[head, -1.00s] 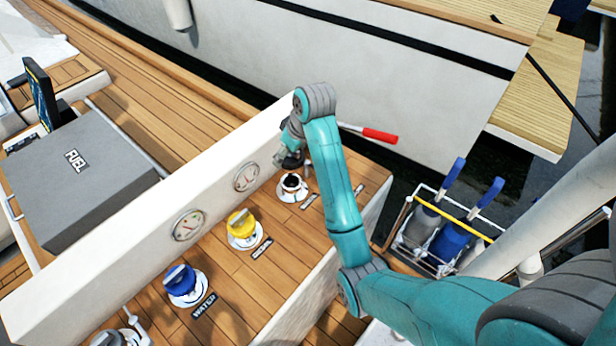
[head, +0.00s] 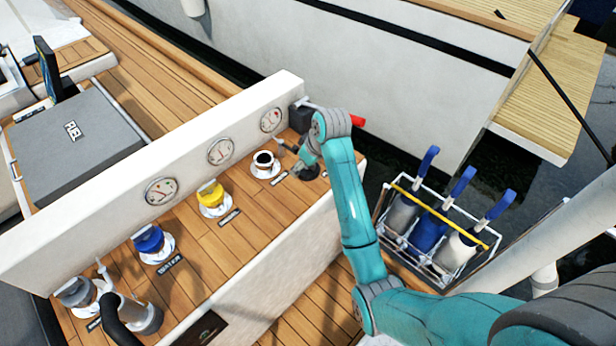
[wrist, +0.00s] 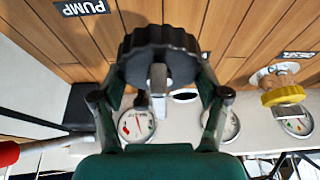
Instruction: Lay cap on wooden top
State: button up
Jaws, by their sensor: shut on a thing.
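A black ribbed cap (wrist: 158,50) is held between my gripper's fingers (wrist: 157,90) in the wrist view. In the head view my gripper (head: 300,162) and the dark cap (head: 310,173) are low over the wooden top (head: 240,240), near its right end, right of the open filler. I cannot tell whether the cap touches the planks. The open filler (head: 263,160) is a dark round hole in a white flange. In the wrist view the planks of the wooden top (wrist: 225,25) lie beyond the cap.
A yellow cap (head: 210,193) and a blue cap (head: 148,238) sit on fillers to the left. A white wall with gauges (head: 220,151) runs behind. A dark box (head: 300,117) and a red-handled tool (head: 350,119) are near the right end. A bottle rack (head: 430,235) stands right.

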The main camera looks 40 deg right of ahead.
aim_at(305, 183)
jog(key=shift+f, duration=2.4)
jog(key=shift+f, duration=0.1)
jog(key=o, duration=1.3)
jog(key=shift+c, duration=0.2)
jog(key=v, duration=1.2)
